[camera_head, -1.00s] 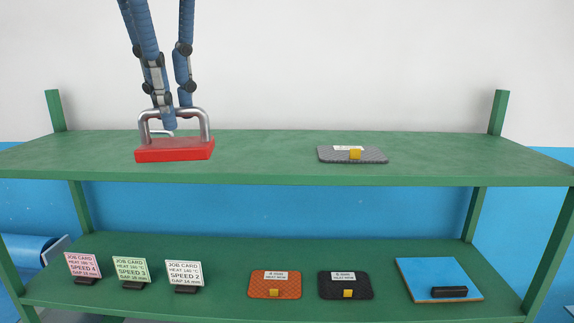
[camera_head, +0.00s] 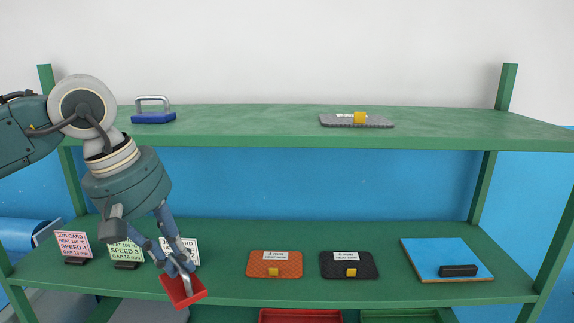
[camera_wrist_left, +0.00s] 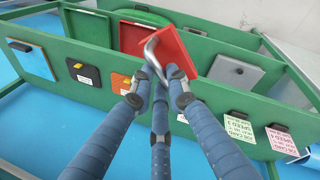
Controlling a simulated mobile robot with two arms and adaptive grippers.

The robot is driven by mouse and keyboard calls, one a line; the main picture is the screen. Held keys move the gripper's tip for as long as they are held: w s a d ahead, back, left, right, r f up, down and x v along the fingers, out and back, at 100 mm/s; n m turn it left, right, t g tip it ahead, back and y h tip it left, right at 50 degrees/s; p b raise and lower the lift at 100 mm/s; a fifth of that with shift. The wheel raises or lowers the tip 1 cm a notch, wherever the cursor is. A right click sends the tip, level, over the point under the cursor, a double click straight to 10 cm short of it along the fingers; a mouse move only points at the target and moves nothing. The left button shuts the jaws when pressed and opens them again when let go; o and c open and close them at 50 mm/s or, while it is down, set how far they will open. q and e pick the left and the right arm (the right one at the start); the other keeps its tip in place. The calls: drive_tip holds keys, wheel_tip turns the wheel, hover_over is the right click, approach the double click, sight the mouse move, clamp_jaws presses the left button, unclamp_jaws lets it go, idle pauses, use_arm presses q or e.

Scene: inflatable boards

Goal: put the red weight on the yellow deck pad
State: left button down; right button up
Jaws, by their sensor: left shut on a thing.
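The red weight (camera_head: 185,291) hangs tilted in front of the green rack's lower shelf, at left, below the job cards. My left gripper (camera_head: 180,267) is shut on its metal handle. In the left wrist view, the red weight (camera_wrist_left: 176,52) is beyond the fingertips of my left gripper (camera_wrist_left: 160,88), partly in front of a red tray. I see no yellow deck pad. The pads in view are a grey one (camera_head: 338,122) on the upper shelf, and an orange one (camera_head: 287,259) and a black one (camera_head: 337,259) on the lower shelf. My right gripper is out of view.
A blue weight (camera_head: 153,118) stands on the upper shelf at left. Job cards (camera_head: 73,243) stand on the lower shelf at left, and a blue board (camera_head: 440,252) lies at right. Below are a red tray (camera_head: 300,317) and a green tray (camera_head: 400,317). The upper shelf's middle is clear.

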use_arm(q)
drive_tip(key=s+f+m+g+b, duration=0.1)
drive_tip(key=s+f+m, duration=0.3)
drive_tip(key=f, duration=0.6)
drive_tip(key=s+f+m+g+b, duration=0.1)
drive_tip(key=s+f+m+b, duration=0.2)
drive_tip(key=f, duration=0.8)
drive_tip(key=shift+s+a+f+m+h+b, duration=0.15)
drive_tip(key=shift+s+a+m+h+b, duration=0.35)
drive_tip(key=shift+s, duration=0.55)
drive_tip(key=shift+d, duration=0.1)
